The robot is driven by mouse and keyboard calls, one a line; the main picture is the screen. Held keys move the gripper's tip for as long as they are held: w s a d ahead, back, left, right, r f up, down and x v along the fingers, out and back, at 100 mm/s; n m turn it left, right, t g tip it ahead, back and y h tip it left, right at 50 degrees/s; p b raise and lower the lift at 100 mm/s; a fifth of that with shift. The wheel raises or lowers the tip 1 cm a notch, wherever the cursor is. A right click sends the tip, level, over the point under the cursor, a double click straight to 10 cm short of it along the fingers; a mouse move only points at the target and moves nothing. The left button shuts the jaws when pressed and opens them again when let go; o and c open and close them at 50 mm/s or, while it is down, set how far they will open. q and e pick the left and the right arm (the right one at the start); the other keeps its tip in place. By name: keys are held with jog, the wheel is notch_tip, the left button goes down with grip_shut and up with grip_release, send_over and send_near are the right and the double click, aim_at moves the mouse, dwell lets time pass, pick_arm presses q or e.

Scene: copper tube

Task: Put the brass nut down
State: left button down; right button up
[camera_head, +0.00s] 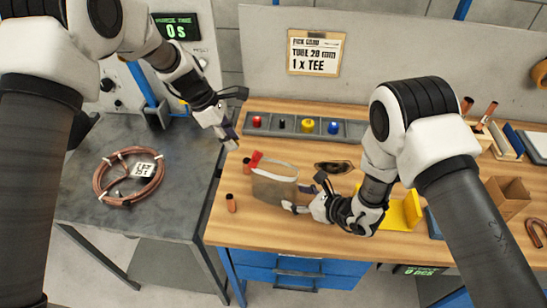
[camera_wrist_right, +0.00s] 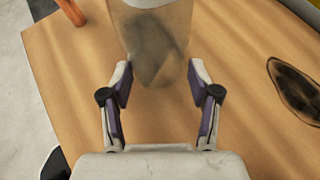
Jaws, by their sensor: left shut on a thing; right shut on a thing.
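I cannot make out the brass nut in either view. My left gripper (camera_head: 229,138) is over the left edge of the wooden bench, near the tray. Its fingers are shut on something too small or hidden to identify.
A tray with red, yellow and blue parts (camera_head: 270,124) lies at the back of the bench. A copper coil (camera_head: 104,186) lies on the dark table. A yellow holder (camera_head: 408,212) is right of my right gripper.

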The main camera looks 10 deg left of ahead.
pick_arm(q)
notch_tip(320, 180, up, 6)
send_over(261, 155)
jog(key=a, duration=0.1)
notch_tip(261, 155, up, 3)
jog(key=d+m, duration=0.1)
jog(key=shift+f, duration=5)
jog(key=c, duration=1)
grip_release()
jog(key=shift+o, duration=0.2)
jog(key=v, duration=1.3)
jog(key=shift+w, duration=0.3)
jog(key=shift+d+r, duration=0.15)
jog(key=shift+d, duration=0.05)
